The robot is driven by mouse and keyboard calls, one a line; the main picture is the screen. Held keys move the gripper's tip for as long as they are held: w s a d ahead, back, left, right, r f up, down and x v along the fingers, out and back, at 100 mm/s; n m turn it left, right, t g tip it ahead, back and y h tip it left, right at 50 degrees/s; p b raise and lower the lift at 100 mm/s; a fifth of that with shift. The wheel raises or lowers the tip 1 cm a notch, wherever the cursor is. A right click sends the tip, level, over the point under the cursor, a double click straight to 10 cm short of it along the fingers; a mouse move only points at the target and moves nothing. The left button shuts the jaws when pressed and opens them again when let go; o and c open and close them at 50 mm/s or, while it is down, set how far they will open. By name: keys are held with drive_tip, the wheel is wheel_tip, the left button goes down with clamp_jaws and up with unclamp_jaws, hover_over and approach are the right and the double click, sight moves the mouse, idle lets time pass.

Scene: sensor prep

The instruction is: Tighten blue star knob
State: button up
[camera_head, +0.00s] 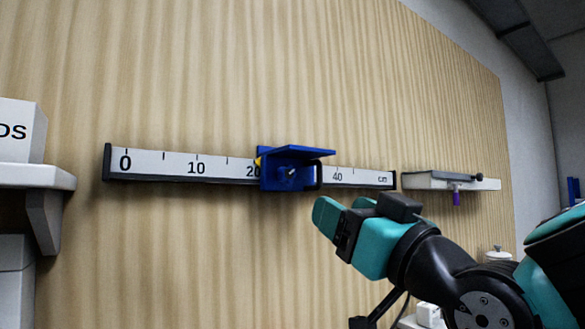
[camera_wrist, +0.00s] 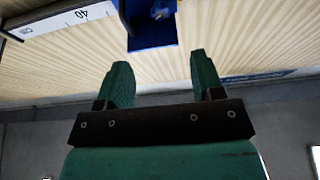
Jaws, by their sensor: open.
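A blue carriage (camera_head: 271,181) with a flat ledge (camera_head: 298,151) on top sits on a white ruler rail on the wooden wall, just past the 20 mark.
The ruler rail (camera_head: 155,164) runs from 0 to past 40 cm. A white device (camera_head: 440,181) with a purple part (camera_head: 456,197) is mounted to the right. A white shelf (camera_head: 35,177) with a box (camera_head: 20,130) stands at left. The wall below the rail is clear.

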sight(289, 177)
drive_tip(key=p+x, duration=0.7)
drive_tip(key=x, duration=0.5)
drive_tip(key=shift+w+a+r, duration=0.1)
drive_tip(key=shift+a+r, duration=0.05)
drive_tip(key=shift+r, duration=0.1)
drive_tip(key=shift+w+a+p, duration=0.3)
drive_tip(key=shift+w+a, duration=0.05)
drive_tip(key=shift+w, duration=0.15)
drive_tip(key=c, duration=0.9)
